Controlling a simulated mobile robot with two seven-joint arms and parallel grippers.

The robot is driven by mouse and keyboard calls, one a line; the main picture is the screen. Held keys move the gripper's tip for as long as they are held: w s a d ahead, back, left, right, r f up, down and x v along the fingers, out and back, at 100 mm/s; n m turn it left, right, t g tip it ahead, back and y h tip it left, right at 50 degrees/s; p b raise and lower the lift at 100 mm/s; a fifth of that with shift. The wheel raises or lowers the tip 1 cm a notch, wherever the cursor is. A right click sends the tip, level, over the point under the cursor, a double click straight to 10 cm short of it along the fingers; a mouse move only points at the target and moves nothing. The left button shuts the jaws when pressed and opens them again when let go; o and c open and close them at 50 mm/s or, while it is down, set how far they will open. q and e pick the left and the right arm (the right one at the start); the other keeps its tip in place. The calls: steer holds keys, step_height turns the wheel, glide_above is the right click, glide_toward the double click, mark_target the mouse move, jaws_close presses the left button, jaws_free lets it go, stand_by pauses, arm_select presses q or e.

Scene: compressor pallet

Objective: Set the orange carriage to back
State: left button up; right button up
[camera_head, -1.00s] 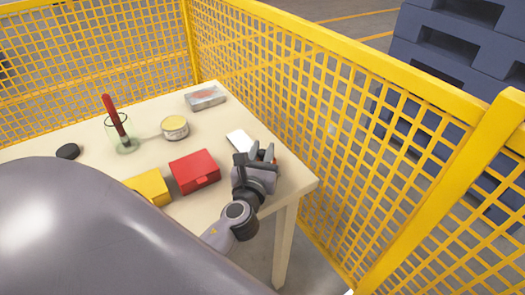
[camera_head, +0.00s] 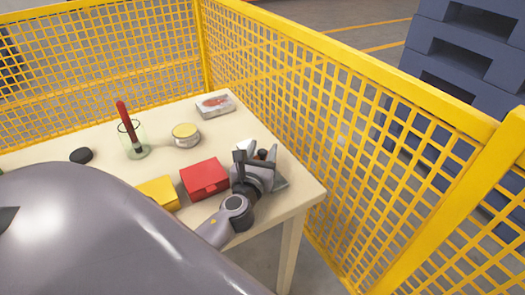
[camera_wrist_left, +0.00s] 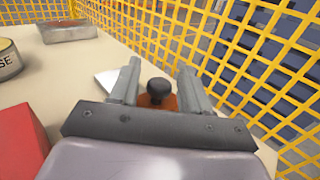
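The orange carriage (camera_wrist_left: 158,104) shows in the left wrist view as a small orange part with a black knob (camera_wrist_left: 159,90) on top. The knob stands between the two fingers of my left gripper (camera_wrist_left: 157,82), with visible gaps on both sides. In the head view the left gripper (camera_head: 257,154) is open over the right side of the table, and the knob (camera_head: 262,154) shows between its fingers. The gripper hides most of the carriage and what it sits on. A white flat piece (camera_wrist_left: 108,80) lies beside the left finger. My right gripper is not in view.
A round tin (camera_head: 186,135), a glass holding a red-handled tool (camera_head: 134,141) and a metal tray (camera_head: 215,106) stand farther back. Yellow mesh fencing (camera_head: 350,120) runs close behind.

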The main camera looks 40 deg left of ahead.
arm_select(q)
steer(key=shift+s, duration=0.1)
steer(key=shift+b+v, duration=0.3)
steer(key=shift+v, duration=3.2)
